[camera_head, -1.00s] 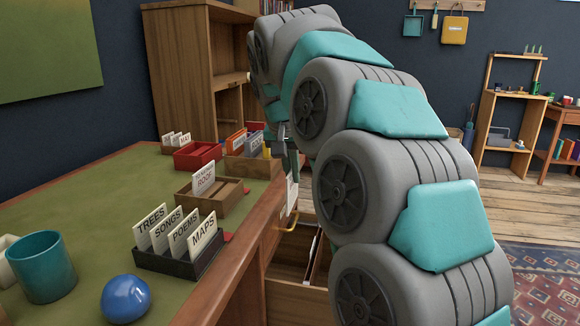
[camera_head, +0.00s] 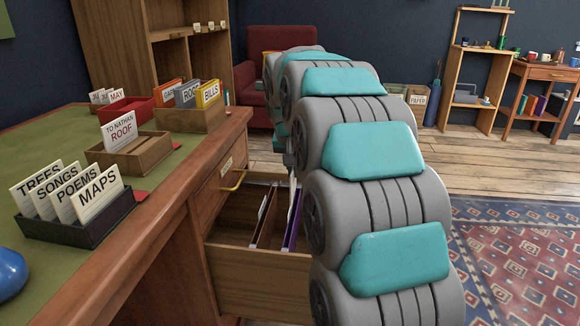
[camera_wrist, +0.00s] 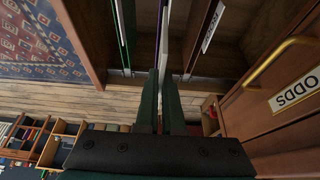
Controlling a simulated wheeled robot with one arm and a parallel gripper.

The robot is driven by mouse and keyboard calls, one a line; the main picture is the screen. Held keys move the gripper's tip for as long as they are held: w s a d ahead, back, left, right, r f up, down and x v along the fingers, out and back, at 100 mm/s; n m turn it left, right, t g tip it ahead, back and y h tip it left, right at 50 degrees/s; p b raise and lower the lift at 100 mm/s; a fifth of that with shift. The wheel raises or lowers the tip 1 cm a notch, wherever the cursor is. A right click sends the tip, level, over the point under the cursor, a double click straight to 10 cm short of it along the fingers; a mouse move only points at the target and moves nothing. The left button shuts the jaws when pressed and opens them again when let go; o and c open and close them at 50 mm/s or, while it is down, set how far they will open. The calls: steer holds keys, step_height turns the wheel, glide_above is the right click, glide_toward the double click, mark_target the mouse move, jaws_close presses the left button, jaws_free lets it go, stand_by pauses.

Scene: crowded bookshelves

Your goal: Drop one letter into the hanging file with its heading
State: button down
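My gripper (camera_wrist: 160,100) has its two fingers close together on a thin pale letter (camera_wrist: 163,45), seen edge-on in the wrist view. In the head view the letter (camera_head: 294,192) shows as a narrow white strip over the open drawer (camera_head: 255,283), and my arm hides most of the gripper. Hanging files stand in the drawer: a brown one (camera_head: 264,222) and a purple one (camera_head: 291,230), the letter close to the purple one. The wrist view also shows a brown file with a white label (camera_wrist: 212,27), too small to read. Another letter, "TO NATHAN ROOF" (camera_head: 119,132), stands in a wooden tray (camera_head: 148,155).
On the desk are a black card tray (camera_head: 85,233), a wooden box of heading cards (camera_head: 185,121) and a red tray (camera_head: 122,107). A red armchair (camera_head: 258,95) stands behind.

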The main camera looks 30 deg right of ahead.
mark_target(293, 196)
steer(key=shift+f+b, duration=0.75)
steer(key=shift+f, duration=1.15)
steer(key=shift+f, duration=0.3)
steer(key=shift+f+b, duration=0.85)
steer(key=shift+f, duration=1.3)
steer(key=c, duration=1)
jaws_free()
steer(key=shift+o, duration=0.2)
steer(key=shift+r, duration=0.2)
